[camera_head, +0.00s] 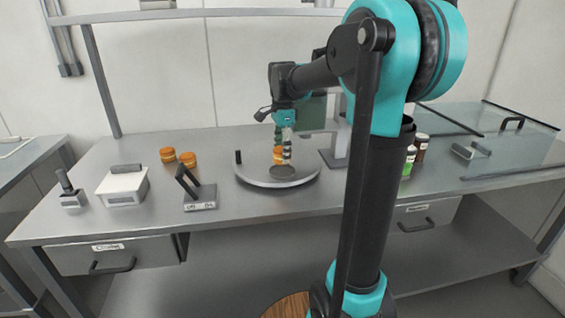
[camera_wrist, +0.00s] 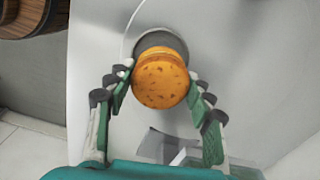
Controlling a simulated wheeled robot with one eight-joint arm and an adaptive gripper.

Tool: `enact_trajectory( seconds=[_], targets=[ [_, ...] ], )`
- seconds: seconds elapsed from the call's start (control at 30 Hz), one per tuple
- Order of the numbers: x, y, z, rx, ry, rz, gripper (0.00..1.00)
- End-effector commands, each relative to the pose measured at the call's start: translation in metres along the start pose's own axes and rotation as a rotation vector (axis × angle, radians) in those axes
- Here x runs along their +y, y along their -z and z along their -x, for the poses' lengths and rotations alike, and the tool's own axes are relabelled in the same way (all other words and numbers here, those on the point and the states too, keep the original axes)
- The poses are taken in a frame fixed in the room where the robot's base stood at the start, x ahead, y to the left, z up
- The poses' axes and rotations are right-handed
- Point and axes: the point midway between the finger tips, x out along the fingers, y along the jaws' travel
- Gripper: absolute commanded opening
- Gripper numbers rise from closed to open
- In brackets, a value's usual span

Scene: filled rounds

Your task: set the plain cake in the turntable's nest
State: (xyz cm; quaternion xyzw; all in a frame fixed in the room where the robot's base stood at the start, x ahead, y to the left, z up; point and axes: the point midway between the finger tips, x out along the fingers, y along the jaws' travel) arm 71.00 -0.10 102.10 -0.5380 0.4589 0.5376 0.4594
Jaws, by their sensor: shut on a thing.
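My gripper (camera_head: 285,152) is shut on an orange-brown speckled round cake (camera_head: 278,154), with its fingers on both sides of the cake (camera_wrist: 160,82) in the wrist view. The turntable (camera_head: 252,180) is a wide, light grey disc on the bench. Its nest (camera_head: 283,173) is a darker grey round near the middle. In the head view the cake is above the nest, with a finger partly in front of it. In the wrist view the cake covers the lower part of the nest (camera_wrist: 162,41). Whether it touches the nest is hidden.
Two similar rounds (camera_head: 188,159) sit together at the back left. A small black-handled stand (camera_head: 200,204) and a white box (camera_head: 123,186) stand left of the turntable. A black peg (camera_head: 238,157) rises at its left rim. Jars (camera_head: 421,146) stand at the right.

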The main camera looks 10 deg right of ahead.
Motion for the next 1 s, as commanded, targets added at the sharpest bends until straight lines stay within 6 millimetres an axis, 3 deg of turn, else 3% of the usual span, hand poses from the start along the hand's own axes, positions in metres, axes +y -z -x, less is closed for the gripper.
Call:
enact_trajectory(
  seconds=[0.33,0.73,0.77,0.8,0.9,1.0],
  targets=[
    [0.0,0.0,-0.037,0.0,0.0,0.0,0.4],
    [0.0,0.0,-0.042,0.0,0.0,0.0,0.4],
    [0.0,0.0,-0.042,0.0,0.0,0.0,0.55],
    [0.0,0.0,-0.042,0.0,0.0,0.0,0.6],
    [0.0,0.0,-0.042,0.0,0.0,0.0,0.72],
    [0.0,0.0,-0.042,0.0,0.0,0.0,0.73]
  ],
)
